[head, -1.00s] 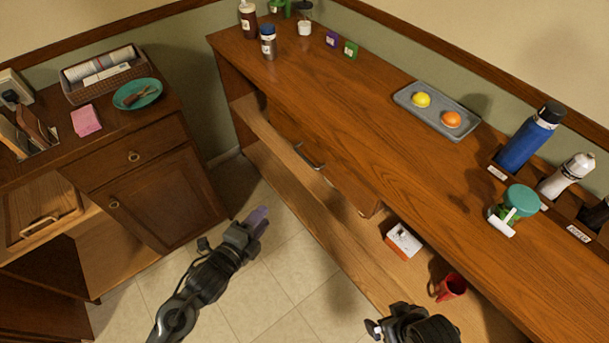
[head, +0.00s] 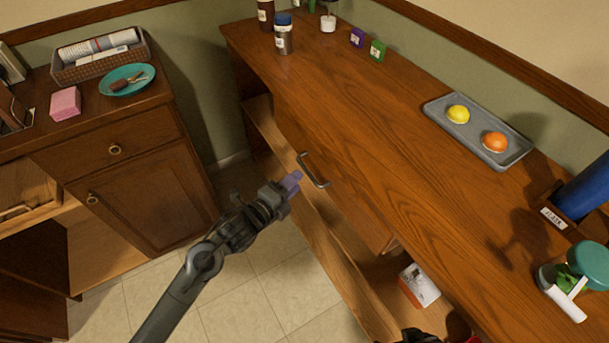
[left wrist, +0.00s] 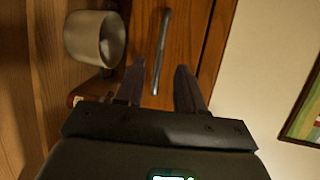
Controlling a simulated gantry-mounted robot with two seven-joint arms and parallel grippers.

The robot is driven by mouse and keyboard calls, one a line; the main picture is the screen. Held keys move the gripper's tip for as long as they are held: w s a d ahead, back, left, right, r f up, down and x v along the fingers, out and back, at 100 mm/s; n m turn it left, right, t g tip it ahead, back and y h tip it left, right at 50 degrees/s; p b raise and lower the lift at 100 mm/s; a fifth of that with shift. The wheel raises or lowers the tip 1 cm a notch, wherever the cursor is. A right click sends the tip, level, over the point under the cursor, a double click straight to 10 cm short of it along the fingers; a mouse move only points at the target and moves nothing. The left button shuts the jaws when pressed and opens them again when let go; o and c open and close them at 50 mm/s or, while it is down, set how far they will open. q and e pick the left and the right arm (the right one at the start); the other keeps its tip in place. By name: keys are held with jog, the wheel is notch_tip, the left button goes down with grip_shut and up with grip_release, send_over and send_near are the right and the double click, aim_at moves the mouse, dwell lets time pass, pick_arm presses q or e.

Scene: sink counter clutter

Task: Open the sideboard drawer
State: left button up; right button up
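The sideboard drawer (head: 350,213) has a wooden front set under the long wooden top, and it looks shut. Its metal bar handle (head: 313,171) shows at the left part of the front. My left gripper (head: 293,183) is beside the handle, just to its lower left in the head view. In the left wrist view my left gripper (left wrist: 160,88) is open, its two dark fingers apart. The handle (left wrist: 162,50) lies ahead, in line with the gap between them, and nothing is gripped. Only a dark bit of my right arm shows at the bottom edge of the head view; its fingers are hidden.
A grey tray (head: 440,105) with a lemon and an orange, bottles and jars stand on the sideboard top. Below is an open shelf with a red-and-white box (head: 420,287). A metal cup (left wrist: 95,38) shows in the left wrist view. The tiled floor at left is clear.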

pick_arm(q)
jog(key=b+x, duration=0.1)
jog(key=x, duration=0.4)
jog(key=shift+w, duration=0.1)
grip_shut()
dwell(0.3)
